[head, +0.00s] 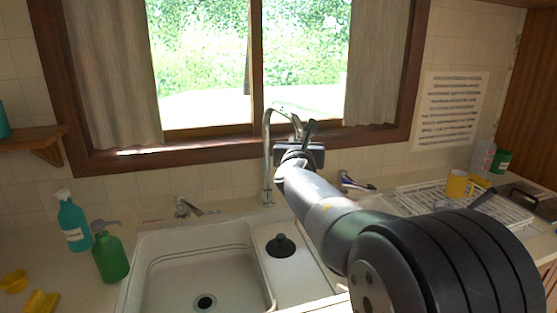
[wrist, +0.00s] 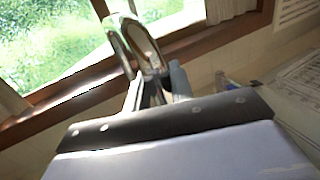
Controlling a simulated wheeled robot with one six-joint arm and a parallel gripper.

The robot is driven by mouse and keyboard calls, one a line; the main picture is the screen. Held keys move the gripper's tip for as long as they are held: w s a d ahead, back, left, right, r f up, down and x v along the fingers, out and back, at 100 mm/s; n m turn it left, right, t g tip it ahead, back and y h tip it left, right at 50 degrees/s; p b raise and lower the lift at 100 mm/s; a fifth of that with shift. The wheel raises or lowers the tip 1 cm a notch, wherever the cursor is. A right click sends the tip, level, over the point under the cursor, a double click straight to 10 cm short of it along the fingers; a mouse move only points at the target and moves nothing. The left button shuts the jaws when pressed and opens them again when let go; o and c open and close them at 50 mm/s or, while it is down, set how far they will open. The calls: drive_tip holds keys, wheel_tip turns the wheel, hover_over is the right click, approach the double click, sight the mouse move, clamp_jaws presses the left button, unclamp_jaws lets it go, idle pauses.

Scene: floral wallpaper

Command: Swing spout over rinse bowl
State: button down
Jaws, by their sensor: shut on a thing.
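The chrome spout (head: 267,160) rises from the counter behind the sink and arches at the top toward the right. My gripper (head: 299,134) is shut on its outer end. In the wrist view the spout's curved end (wrist: 122,42) runs down to my gripper fingers (wrist: 150,88). A white sink basin (head: 170,262) with a dark drain lies at the left. A narrow white middle section (head: 305,275) with a black knobbed stopper (head: 282,246) is to its right. My arm hides much of the sink's right side, so I cannot tell which part is the rinse bowl.
Tap handles stand left (head: 185,208) and right (head: 355,184) of the spout. A green bottle (head: 110,258) and a teal bottle (head: 74,225) stand on the left counter. A white dish rack (head: 425,201) with a yellow mug (head: 459,184) is at the right. The window is close behind the spout.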

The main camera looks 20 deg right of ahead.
drive_tip(key=w+d+n+y+b, duration=0.1)
drive_tip(key=w+d+b, duration=0.4)
drive_tip(key=d, duration=0.8)
drive_tip(key=shift+w+t+y, duration=0.3)
drive_tip(key=shift+w+y, duration=0.15)
drive_tip(key=shift+y, duration=0.05)
drive_tip(key=c, duration=1.5)
unclamp_jaws()
drive_tip(key=shift+d, duration=0.1)
drive_tip(key=shift+o, duration=1.1)
drive_tip(key=b+v, duration=0.2)
drive_tip(key=v, duration=0.8)
drive_tip(key=shift+s+b, duration=0.3)
drive_tip(key=shift+s, duration=0.05)
